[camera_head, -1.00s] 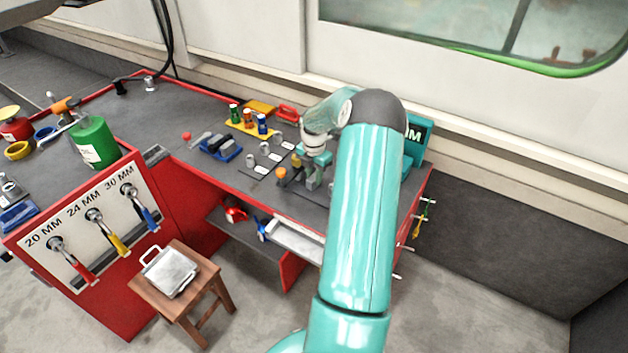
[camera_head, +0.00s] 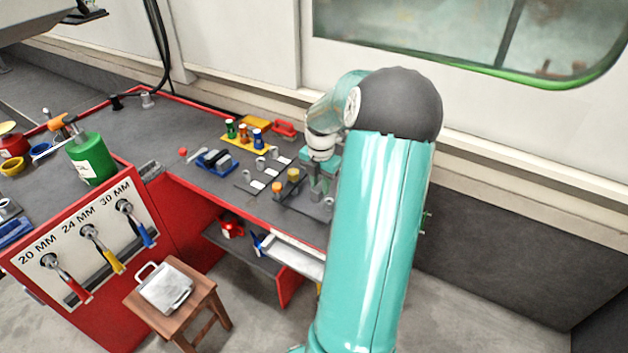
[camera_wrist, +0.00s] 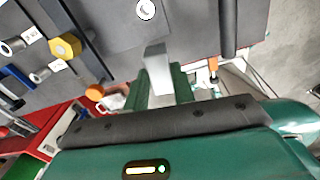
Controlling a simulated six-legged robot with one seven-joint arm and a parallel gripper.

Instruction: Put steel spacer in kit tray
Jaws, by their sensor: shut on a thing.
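My gripper (camera_head: 317,192) is low over the right part of the workbench in the head view. In the wrist view, its green fingers (camera_wrist: 160,85) are shut on a pale grey metal piece (camera_wrist: 157,62). The piece looks like steel, but its full shape is hidden, so I cannot be sure it is the spacer. A silver tray with handles (camera_head: 166,288) lies on a wooden stool at the lower left, well away from my gripper. I cannot tell for sure that it is the kit tray.
Small metal cylinders, a yellow hex piece (camera_wrist: 65,46) and an orange-topped piece (camera_wrist: 95,92) stand beside my gripper. A blue tray (camera_head: 214,162) and a yellow rack (camera_head: 244,140) are farther left. A grey tray (camera_head: 295,258) sits under the bench. Floor shows around the stool.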

